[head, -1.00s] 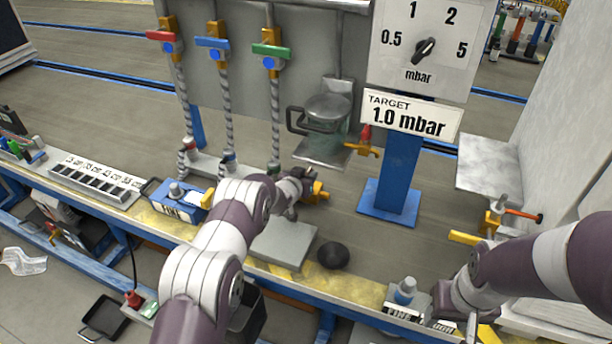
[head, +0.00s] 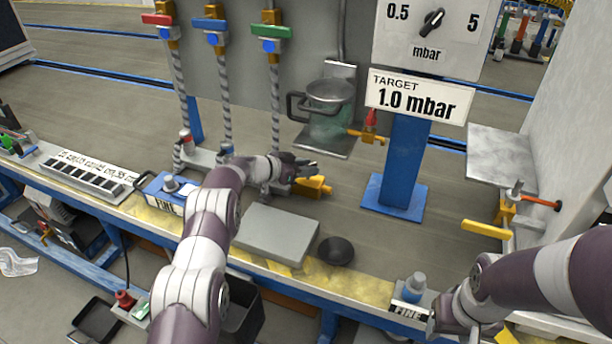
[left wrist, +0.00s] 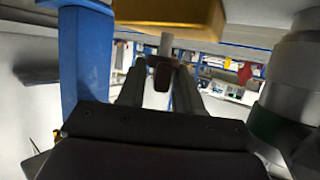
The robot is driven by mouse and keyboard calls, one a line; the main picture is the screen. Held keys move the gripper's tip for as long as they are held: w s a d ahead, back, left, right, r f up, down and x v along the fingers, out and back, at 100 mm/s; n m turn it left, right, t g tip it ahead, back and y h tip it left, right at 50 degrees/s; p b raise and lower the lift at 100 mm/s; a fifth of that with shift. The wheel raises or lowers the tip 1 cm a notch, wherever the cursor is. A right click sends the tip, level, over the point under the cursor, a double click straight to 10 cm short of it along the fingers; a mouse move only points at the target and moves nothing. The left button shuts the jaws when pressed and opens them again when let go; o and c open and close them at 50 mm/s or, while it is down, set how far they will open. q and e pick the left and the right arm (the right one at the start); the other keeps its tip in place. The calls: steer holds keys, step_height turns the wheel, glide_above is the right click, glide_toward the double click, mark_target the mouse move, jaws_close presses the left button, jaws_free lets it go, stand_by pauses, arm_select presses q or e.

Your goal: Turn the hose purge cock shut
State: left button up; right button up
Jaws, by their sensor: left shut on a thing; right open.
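A yellow cock body (head: 314,187), which I take to be the hose purge cock, sits at the foot of the green-handled hose (head: 275,115). My left gripper (head: 303,167) is at its upper left side and hides part of it. In the left wrist view, the fingers (left wrist: 168,88) are shut on a small dark lever (left wrist: 162,74) on a grey stem by a yellow body (left wrist: 170,14). The lever's exact angle is hard to tell. My right gripper (head: 450,322) is open and empty at the bench's front right, its fingers partly out of sight.
A second yellow cock with a red handle (head: 370,118) is on the glass vessel (head: 328,105). The blue post (head: 404,165) stands to the right. A grey plate (head: 278,234) and a black dish (head: 337,250) lie in front. A FINE box (head: 413,290) is near my right gripper.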

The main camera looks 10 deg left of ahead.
arm_select(q)
steer(key=shift+m+g+h+b, duration=0.3)
steer(key=shift+b, duration=0.05)
steer(key=o, duration=0.7)
steer(key=shift+s+a+r+p, duration=0.15)
steer(key=shift+a+r+p, duration=0.05)
steer(key=shift+r+p, duration=0.1)
steer(key=p+v, duration=0.3)
steer(key=v, duration=0.9)
steer(key=shift+s+f+p, duration=0.1)
steer(key=shift+f+p, duration=0.05)
steer(key=shift+p, duration=0.25)
